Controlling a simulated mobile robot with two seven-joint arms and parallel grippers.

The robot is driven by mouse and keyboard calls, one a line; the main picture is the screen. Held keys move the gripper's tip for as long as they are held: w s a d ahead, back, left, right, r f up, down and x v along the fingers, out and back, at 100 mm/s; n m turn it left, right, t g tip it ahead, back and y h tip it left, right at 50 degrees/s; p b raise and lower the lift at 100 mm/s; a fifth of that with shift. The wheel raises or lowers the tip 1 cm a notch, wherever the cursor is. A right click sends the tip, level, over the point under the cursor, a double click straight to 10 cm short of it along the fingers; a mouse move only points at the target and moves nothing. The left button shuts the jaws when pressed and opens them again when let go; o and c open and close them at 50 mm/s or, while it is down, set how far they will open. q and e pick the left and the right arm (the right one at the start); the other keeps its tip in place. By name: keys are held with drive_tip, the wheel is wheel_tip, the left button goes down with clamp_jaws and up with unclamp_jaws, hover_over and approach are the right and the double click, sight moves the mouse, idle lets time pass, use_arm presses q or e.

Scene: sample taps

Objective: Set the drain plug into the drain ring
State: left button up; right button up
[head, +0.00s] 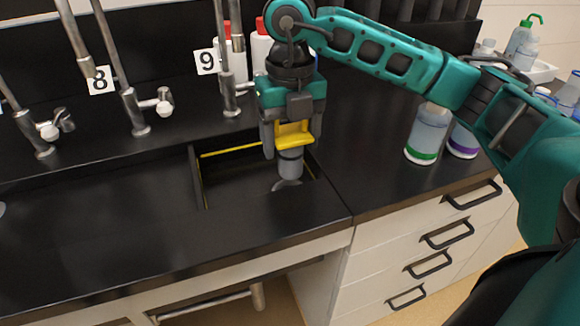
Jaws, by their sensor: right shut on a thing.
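My right gripper (289,145) points down over the black sink (232,177) and is shut on the drain plug (291,163). The plug has a yellow top between the fingers and a grey round body below, and it hangs about upright. A light grey curved patch (287,185), which looks like part of the drain ring, shows on the sink floor just below the plug. The plug hides most of it, and I cannot tell whether the two touch. My left gripper is not in view.
Slim taps (138,110) stand along the back, with number signs 8 (101,80) and 9 (207,61). A bottle with a green band (427,133) and one with a purple band (463,140) stand to the right. The black counter (120,225) at left is clear.

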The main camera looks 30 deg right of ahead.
sight(290, 162)
wheel_tip(290, 162, down, 6)
drive_tip(key=shift+r+b, duration=0.25)
drive_tip(key=shift+b, duration=0.1)
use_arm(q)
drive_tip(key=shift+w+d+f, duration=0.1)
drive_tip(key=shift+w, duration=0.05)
use_arm(e)
drive_tip(key=shift+f, duration=0.3)
drive_tip(key=o, duration=0.8)
drive_tip(key=shift+f+b, duration=0.1)
drive_tip(key=shift+b, duration=0.2)
drive_tip(key=shift+o, duration=0.8)
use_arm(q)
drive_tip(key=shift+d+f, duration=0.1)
